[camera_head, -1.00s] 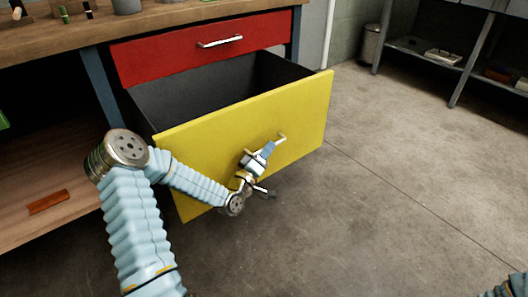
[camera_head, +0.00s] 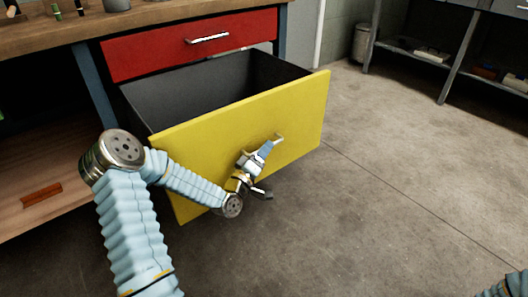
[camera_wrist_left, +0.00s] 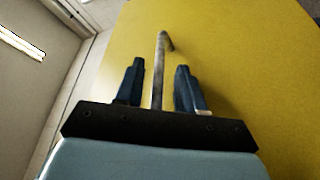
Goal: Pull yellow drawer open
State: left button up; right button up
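The yellow drawer (camera_head: 210,155) stands far out of the workbench, and its dark, empty-looking inside (camera_head: 200,92) shows. Its handle (camera_head: 279,137) is on the yellow front and also shows in the left wrist view (camera_wrist_left: 160,50). My left gripper (camera_head: 266,150) is at this handle. In the left wrist view, its two fingers (camera_wrist_left: 158,88) stand apart on either side of the handle, with a visible gap on each side. My right gripper is out of view.
A closed red drawer (camera_head: 180,47) with its own handle sits above the yellow one. The wooden benchtop (camera_head: 155,16) holds small items. A metal shelf (camera_head: 412,50) and a bin (camera_head: 362,42) stand at the back right. The concrete floor (camera_head: 400,190) is clear in front.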

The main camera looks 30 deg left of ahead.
pick_arm(q)
jog(key=shift+s, duration=0.1)
jog(key=v, duration=1.3)
jog(key=shift+s, duration=0.3)
jog(key=shift+f, duration=0.1)
